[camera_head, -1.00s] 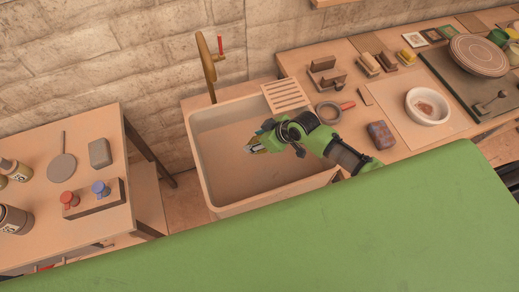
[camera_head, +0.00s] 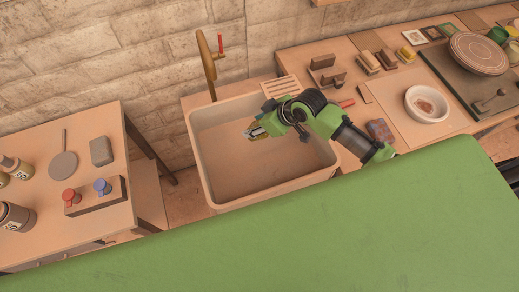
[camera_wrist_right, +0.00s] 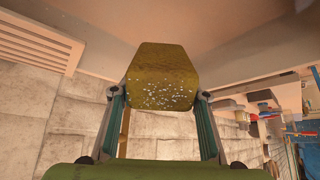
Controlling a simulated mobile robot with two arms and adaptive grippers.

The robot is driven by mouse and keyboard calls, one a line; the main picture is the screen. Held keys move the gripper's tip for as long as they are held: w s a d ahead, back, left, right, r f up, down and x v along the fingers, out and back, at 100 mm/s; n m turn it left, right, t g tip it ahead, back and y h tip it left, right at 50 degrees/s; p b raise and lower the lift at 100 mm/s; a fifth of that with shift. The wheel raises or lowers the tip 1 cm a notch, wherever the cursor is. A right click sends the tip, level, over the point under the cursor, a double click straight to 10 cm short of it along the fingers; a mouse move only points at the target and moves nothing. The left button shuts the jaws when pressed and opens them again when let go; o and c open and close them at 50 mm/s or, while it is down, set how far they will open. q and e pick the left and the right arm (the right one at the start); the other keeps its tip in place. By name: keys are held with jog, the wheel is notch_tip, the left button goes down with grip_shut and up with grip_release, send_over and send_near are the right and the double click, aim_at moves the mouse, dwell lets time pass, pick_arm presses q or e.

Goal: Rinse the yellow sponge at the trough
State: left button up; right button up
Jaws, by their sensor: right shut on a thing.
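My right gripper (camera_head: 257,131) hangs over the pale trough (camera_head: 203,178), towards its back right part. It also shows in the right wrist view (camera_wrist_right: 161,98), shut on the yellow sponge (camera_wrist_right: 162,75). The sponge looks dull olive-yellow there, with many small white specks on its lower part. In the head view the sponge is mostly hidden by the fingers. The brass tap (camera_head: 207,66) with a red handle stands behind the trough, to the left of the gripper and apart from it. No running water shows. My left gripper is out of view.
A slatted rack (camera_head: 280,87) sits at the trough's back right corner. The right bench holds a white bowl (camera_head: 427,104), a dark reddish block (camera_head: 379,131) and brushes. The left table holds bottles and a block with red and blue knobs (camera_head: 95,196). The trough floor looks clear.

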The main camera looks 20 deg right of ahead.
aim_at(255, 124)
jog(key=shift+r, duration=2.4)
dwell(0.4)
jog(key=shift+r, duration=2)
